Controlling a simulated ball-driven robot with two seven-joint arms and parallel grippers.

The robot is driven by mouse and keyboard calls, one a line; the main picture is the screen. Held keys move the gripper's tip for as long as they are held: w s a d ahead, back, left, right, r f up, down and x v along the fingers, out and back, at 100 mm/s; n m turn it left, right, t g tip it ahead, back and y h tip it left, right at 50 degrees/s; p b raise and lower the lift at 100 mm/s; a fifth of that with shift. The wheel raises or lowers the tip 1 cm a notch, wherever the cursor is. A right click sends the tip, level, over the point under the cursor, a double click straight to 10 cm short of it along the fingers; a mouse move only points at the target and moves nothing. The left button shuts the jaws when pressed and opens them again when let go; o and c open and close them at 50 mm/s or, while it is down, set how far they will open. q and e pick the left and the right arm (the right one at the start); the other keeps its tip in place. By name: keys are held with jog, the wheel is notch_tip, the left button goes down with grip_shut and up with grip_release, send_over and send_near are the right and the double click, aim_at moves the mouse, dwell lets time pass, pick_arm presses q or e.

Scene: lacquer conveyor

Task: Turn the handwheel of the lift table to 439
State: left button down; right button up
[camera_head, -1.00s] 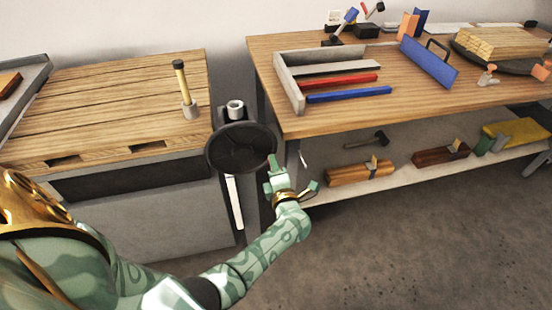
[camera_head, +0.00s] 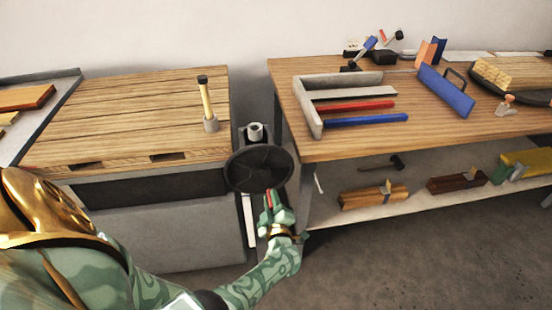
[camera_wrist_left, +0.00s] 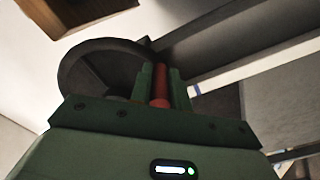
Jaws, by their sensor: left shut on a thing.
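The handwheel (camera_head: 258,168) is a dark round wheel with a black rim, on the post between the wooden-topped cabinet and the workbench. It also shows in the left wrist view (camera_wrist_left: 85,58), just beyond my fingers. My left gripper (camera_head: 271,198) is at the wheel's lower edge. In the left wrist view my left gripper (camera_wrist_left: 160,85) is shut on a red handle (camera_wrist_left: 160,82) standing at the wheel's rim. A pale vertical strip (camera_head: 249,222) hangs below the wheel; I cannot read any number on it. My right gripper is out of view.
The wooden-topped cabinet (camera_head: 120,115) stands left, with a yellow-handled tool (camera_head: 206,100) on it. The workbench (camera_head: 430,135) stands close on the right, holding a grey frame (camera_head: 312,110), bars and a blue float (camera_head: 445,92). Its lower shelf (camera_head: 400,212) carries blocks. Open floor lies in front.

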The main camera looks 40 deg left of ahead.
pick_arm(q)
jog(key=shift+s+a+f+m, duration=0.15)
jog(key=shift+s+f+m, duration=0.15)
jog(key=shift+s+m, duration=0.15)
jog(key=c, duration=1.3)
grip_release()
jog(key=shift+r, duration=0.1)
